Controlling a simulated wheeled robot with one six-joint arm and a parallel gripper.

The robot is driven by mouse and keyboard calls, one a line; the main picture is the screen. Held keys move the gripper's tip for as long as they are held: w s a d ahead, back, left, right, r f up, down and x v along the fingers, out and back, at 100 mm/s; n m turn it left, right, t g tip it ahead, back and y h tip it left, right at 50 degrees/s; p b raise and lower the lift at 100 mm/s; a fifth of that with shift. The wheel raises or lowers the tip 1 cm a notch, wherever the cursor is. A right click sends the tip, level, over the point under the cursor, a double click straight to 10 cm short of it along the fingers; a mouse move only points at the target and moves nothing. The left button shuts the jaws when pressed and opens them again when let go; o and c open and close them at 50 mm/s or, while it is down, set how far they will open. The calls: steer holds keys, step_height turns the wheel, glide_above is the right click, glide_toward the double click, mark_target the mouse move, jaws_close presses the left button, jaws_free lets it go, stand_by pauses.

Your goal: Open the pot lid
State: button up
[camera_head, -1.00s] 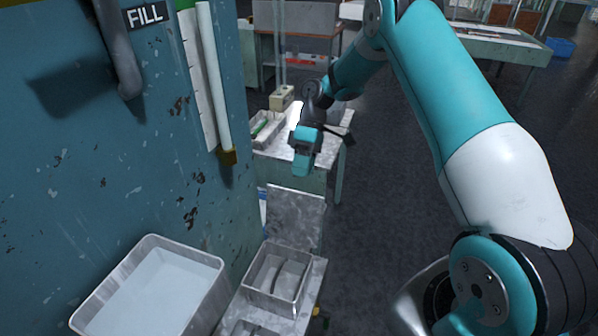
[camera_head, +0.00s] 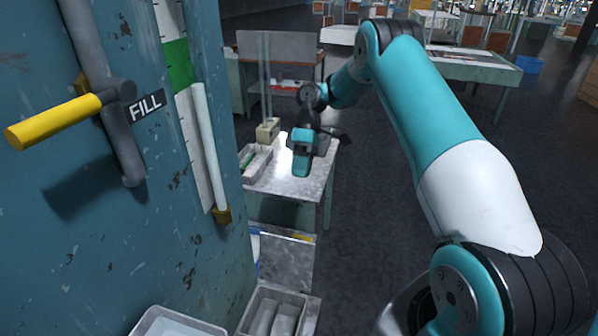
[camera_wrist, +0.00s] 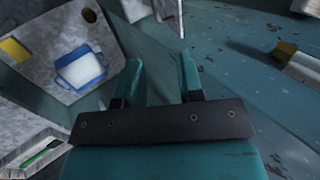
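A white and blue container with side handles, which may be the pot (camera_wrist: 80,68), sits on a grey speckled surface at the left of the wrist view. I cannot make out a separate lid on it. I cannot pick it out for certain in the head view. My gripper (camera_wrist: 160,62) has its two teal fingers apart with nothing between them, to the right of the container in the wrist view. In the head view my gripper (camera_head: 302,162) hangs pointing down in front of a metal-topped table (camera_head: 292,182).
A blue wall with a yellow-handled valve (camera_head: 55,120) and a FILL label stands close at left. A tray with a green item (camera_wrist: 38,160) is at lower left in the wrist view. A grey bin (camera_head: 245,320) is below.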

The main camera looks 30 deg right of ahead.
mark_target(288, 258)
steer(key=shift+f+b, duration=0.3)
steer(key=shift+b, duration=0.05)
steer(key=c, duration=0.3)
steer(key=d+f+t+b, duration=0.1)
steer(key=f+b, duration=0.1)
steer(key=b, duration=0.2)
steer(key=s+d+f+t+y+b, duration=0.1)
steer(key=f+b, duration=0.1)
steer(key=b, duration=0.2)
steer(key=s+d+f+t+b, duration=0.1)
steer(key=f+b, duration=0.1)
steer(key=b, duration=0.2)
steer(key=shift+d+n+t+y, duration=0.3)
steer(key=shift+d+n+y, duration=0.05)
steer(key=shift+n+y, duration=0.05)
jaws_close()
steer(key=s+a+f+t+p, duration=0.1)
steer(key=s+a+f+p, duration=0.2)
steer(key=a+f, duration=0.4)
steer(key=shift+a+f, duration=0.2)
steer(key=shift+a, duration=0.6)
steer(key=shift+s, duration=0.1)
